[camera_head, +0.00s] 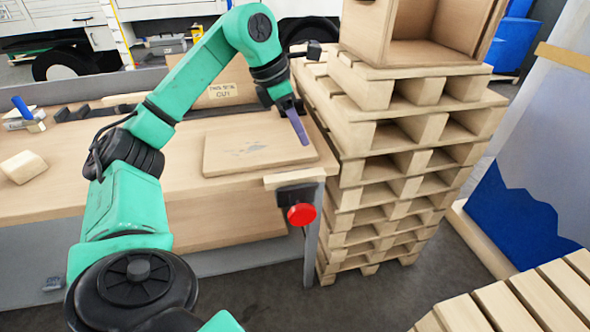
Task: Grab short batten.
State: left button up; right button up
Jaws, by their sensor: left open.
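A short pale strip of wood (294,178) sits at the bench's front right corner, above a red button. A stubby wooden block (23,167) lies at the bench's left end. I cannot tell for certain which piece is the short batten. My left arm reaches up from the lower left and bends down at the right. My left gripper (297,122) is open, with a purple finger pointing down over the far right edge of a flat wooden board. It is above and apart from the pale strip, and far from the block. My right gripper is not in view.
The flat board (225,158) lies on the workbench (120,190). The red button (301,214) is at the bench's front right. A tall pallet stack (390,150) stands close right of the bench, with an open wooden box (430,25) on top. A blue-handled tool (22,108) lies far left.

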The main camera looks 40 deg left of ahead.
pick_arm(q)
send_near(321, 171)
jog(key=shift+f+b, duration=0.3)
jog(key=shift+f, duration=0.4)
jog(key=x, duration=0.7)
jog(key=shift+w+d+f, duration=0.15)
jog(key=shift+w+f, duration=0.15)
grip_shut()
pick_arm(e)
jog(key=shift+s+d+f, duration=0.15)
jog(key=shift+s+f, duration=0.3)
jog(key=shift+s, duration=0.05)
